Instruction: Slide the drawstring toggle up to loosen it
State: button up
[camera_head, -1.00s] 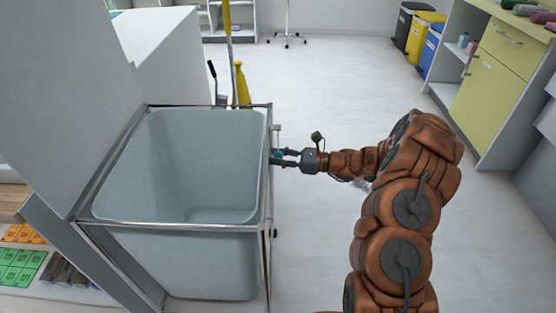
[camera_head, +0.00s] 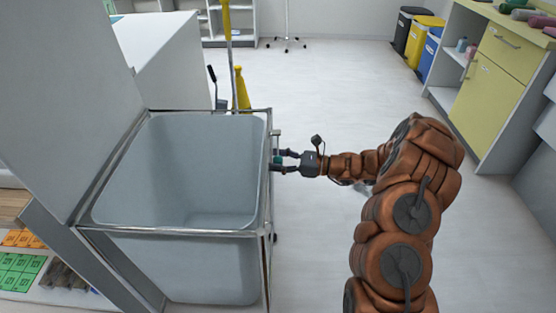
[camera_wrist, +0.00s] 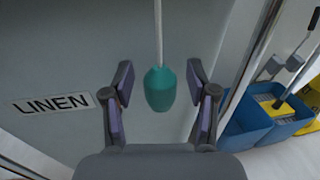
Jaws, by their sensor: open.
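The drawstring toggle is a teal, barrel-shaped piece (camera_wrist: 160,88) on a pale cord (camera_wrist: 158,32) in the wrist view. The cord runs up from its top, in front of the grey side of the linen bin. My gripper (camera_wrist: 160,92) is open, with one finger on each side of the toggle and a gap on both sides. The cord is too small to make out there.
A metal frame (camera_head: 268,215) surrounds the bin. A white label reading LINEN (camera_wrist: 52,103) is on its side. A blue mop bucket (camera_wrist: 250,122) stands to the right in the wrist view.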

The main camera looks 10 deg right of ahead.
jog(key=v, duration=1.2)
